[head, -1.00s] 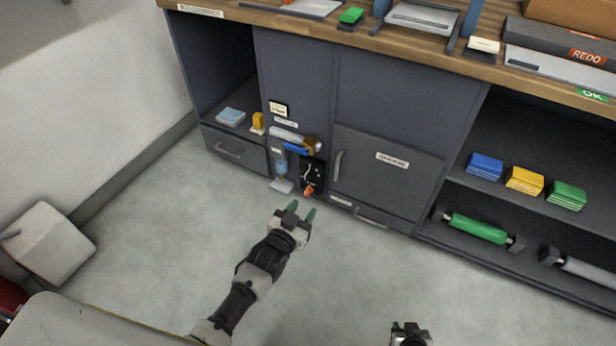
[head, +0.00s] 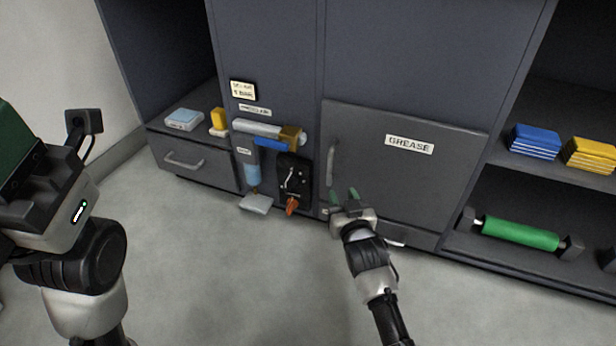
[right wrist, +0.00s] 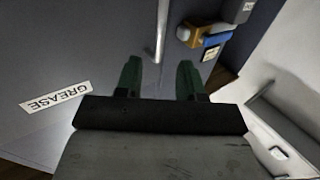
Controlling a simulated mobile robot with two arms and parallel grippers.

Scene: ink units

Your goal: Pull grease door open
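The grease door (head: 400,175) is a dark grey panel with a white "GREASE" label (head: 410,144); it looks shut, flush with the cabinet. Its grey vertical bar handle (head: 331,160) is near its left edge. My right gripper (head: 343,194) is just below the handle in the head view, green fingers pointing at the door. In the right wrist view the fingers (right wrist: 159,76) are apart and empty, with the handle (right wrist: 161,30) ahead, in line with the gap. My left gripper (head: 35,190) is raised at the left edge, partly cut off; its fingers are not clear.
Left of the door hang a blue-and-grey tool (head: 265,136) and a black panel with an orange part (head: 293,185). A drawer (head: 185,162) is farther left. The right shelf holds a green roller (head: 520,233). The floor (head: 220,290) is clear.

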